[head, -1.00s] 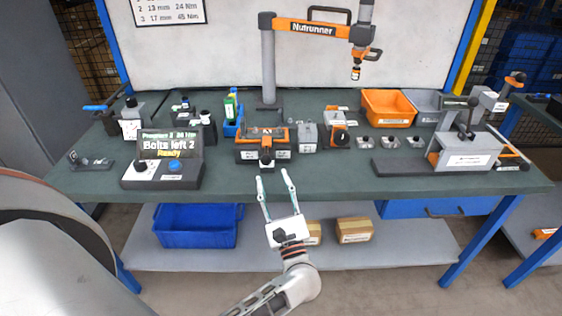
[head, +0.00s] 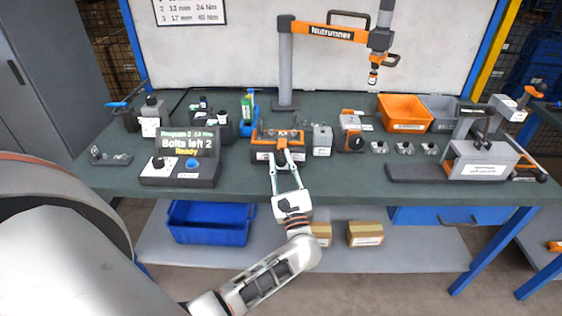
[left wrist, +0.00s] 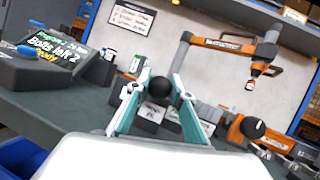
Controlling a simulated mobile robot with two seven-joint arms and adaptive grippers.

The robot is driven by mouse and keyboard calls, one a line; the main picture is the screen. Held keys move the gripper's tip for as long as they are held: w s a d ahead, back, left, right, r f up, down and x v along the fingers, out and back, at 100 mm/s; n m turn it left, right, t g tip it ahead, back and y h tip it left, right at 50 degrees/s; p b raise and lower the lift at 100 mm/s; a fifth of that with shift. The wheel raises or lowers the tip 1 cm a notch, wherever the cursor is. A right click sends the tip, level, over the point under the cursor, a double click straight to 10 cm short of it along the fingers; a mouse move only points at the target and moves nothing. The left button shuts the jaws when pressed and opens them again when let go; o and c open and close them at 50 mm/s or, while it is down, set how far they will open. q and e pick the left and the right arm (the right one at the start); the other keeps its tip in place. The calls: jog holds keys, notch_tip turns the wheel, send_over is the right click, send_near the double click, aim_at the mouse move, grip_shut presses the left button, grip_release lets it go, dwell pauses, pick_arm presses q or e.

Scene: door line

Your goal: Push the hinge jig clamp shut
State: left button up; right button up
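The jig (head: 263,155), with an orange and dark block and white labels on its front, stands near the middle of the bench. I take it for the hinge jig; its labels are too small to read. My right gripper is not in view.
A control box (head: 180,172) reading "Bolts left 2, Ready" stands left. A grey block (head: 322,139) and an orange-topped unit (head: 351,132) stand close on the right. A nutrunner (head: 373,77) hangs above. A larger grey fixture (head: 478,160) stands far right. The front bench edge is clear.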

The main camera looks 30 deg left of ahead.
pick_arm(q)
grip_shut()
jog(key=shift+w+a+f+b, duration=0.1)
jog(key=shift+w+a+b, duration=0.25)
jog(key=shift+w+b, duration=0.2)
jog(key=shift+w+a+f+b, duration=0.1)
jog(key=shift+w+a+b, duration=0.3)
jog(key=shift+w, duration=0.2)
jog(key=shift+r, duration=0.35)
jog(key=o, duration=0.7)
grip_release()
jog(key=shift+o, duration=0.5)
jog(key=shift+w+f, duration=0.1)
jog(key=v, duration=1.2)
